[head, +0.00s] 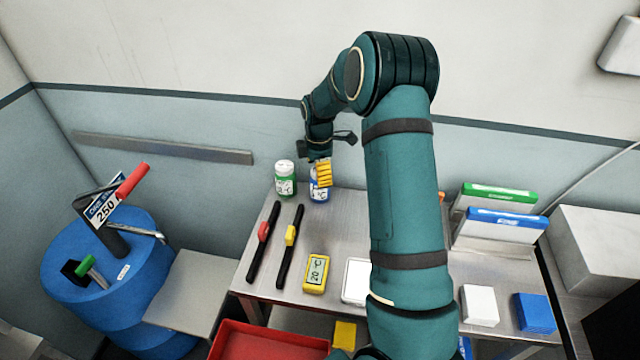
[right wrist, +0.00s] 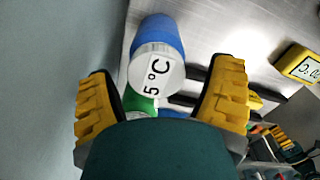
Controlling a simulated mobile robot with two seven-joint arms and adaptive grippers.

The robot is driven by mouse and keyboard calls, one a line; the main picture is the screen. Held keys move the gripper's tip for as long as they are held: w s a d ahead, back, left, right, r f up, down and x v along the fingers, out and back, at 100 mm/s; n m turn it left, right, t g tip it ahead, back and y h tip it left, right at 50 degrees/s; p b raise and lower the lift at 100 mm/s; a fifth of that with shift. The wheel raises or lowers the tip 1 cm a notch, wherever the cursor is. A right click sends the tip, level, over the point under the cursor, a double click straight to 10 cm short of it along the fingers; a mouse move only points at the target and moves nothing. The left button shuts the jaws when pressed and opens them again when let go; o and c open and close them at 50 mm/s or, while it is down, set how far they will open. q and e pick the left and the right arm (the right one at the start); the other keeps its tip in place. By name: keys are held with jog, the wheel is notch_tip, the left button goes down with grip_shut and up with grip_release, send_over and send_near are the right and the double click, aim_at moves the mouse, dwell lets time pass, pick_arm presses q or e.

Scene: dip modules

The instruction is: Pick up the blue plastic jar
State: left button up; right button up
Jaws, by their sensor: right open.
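The blue plastic jar (head: 319,193) stands upright on the metal table near its back edge, with a white label. My right gripper (head: 324,172) is right at its top and hides part of it. In the right wrist view the jar (right wrist: 157,40) shows blue with a white area reading "5°C". It appears in the gap between the yellow fingers of my open right gripper (right wrist: 165,80), with space on both sides. I cannot tell whether the fingers reach around it. My left gripper is not in view.
A green jar with a white lid (head: 285,178) stands close to the left of the blue jar. Two black tools (head: 263,243) with red and yellow parts, and a yellow thermometer (head: 315,272), lie in front. A blue drum (head: 120,285) stands left of the table. File holders (head: 495,228) stand right.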

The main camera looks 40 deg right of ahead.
jog(key=f, duration=0.3)
jog(key=shift+d+f, duration=0.2)
jog(key=shift+f, duration=0.1)
jog(key=c, duration=1.1)
jog(key=shift+r, duration=0.1)
